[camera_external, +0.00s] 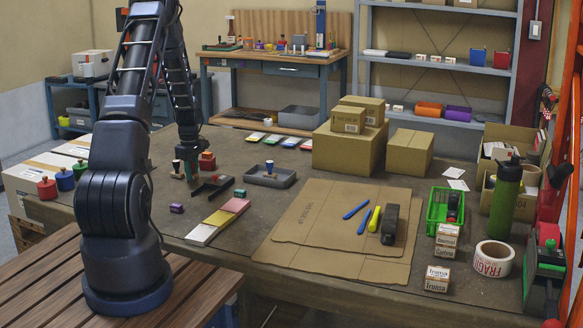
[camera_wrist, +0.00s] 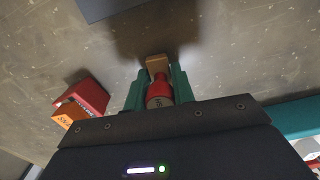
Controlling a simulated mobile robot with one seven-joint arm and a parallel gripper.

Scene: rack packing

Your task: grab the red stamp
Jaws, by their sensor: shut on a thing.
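My gripper (camera_wrist: 158,88) has teal fingers on both sides of the red stamp (camera_wrist: 159,86) in the wrist view. It is shut on the stamp, which has a red body, a tan block at its far end and a pale, lettered near end. In the external view my gripper (camera_external: 189,168) is low over the left part of the workbench (camera_external: 165,150). The red stamp cannot be made out clearly there. Whether the stamp touches the bench is unclear.
A red and orange block (camera_wrist: 82,100) lies left of my gripper in the wrist view. In the external view, a grey tray (camera_external: 283,181) with a blue-topped stamp (camera_external: 269,167) stands to the right. Cardboard boxes (camera_external: 345,148) stand behind.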

